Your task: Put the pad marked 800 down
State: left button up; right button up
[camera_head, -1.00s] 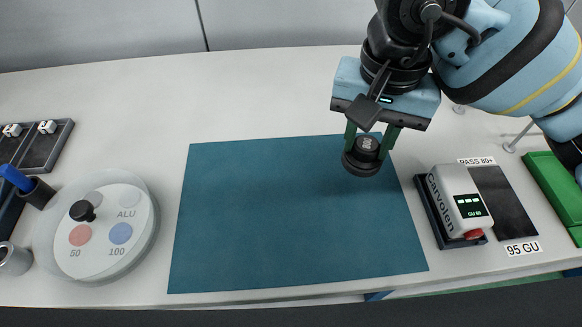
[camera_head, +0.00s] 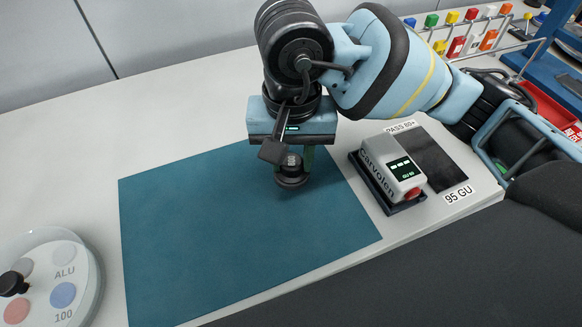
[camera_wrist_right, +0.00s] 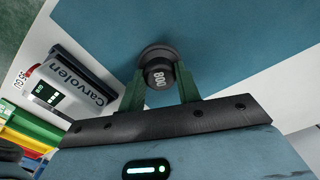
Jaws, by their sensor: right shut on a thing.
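The pad marked 800 (camera_wrist_right: 158,74) is a dark round puck with a knob on top. My right gripper (camera_head: 293,166) is shut on its knob, with green fingers on both sides. In the head view the pad (camera_head: 291,178) is over the upper right part of the teal mat (camera_head: 220,230). I cannot tell whether the pad touches the mat. My left gripper is not in view.
A grey Carvolen meter (camera_head: 392,175) stands on a dark base just right of the mat, beside a black panel (camera_head: 430,160) and a "95 GU" label. A round dish (camera_head: 85,270) with coloured discs is at lower left. Colourful blocks on a rack (camera_head: 470,30) stand at the far right.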

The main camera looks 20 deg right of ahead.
aim_at(292, 161)
jog(key=shift+f, duration=1.85)
jog(key=shift+f, duration=0.1)
jog(key=o, duration=0.9)
jog(key=shift+o, duration=0.2)
notch_tip(292, 161, up, 12)
jog(key=shift+r+p, duration=0.15)
jog(key=shift+p, duration=0.25)
